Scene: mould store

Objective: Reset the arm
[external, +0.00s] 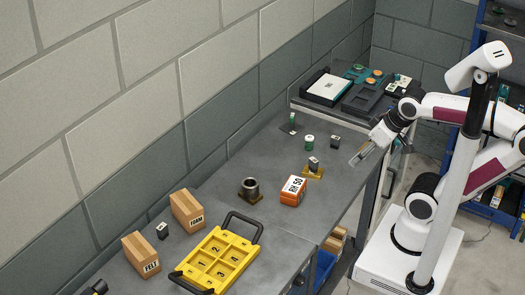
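My arm stands at the right in the external view, its white base on the floor beside the bench. My gripper (362,155) hangs over the right edge of the grey bench (225,170), above the bench top and apart from the objects on it. Its fingers point down and to the left. Nothing shows held between them, but they are too small to tell whether they are open or shut.
A yellow numbered tray (256,246) and two cardboard boxes (187,210) stand in front.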

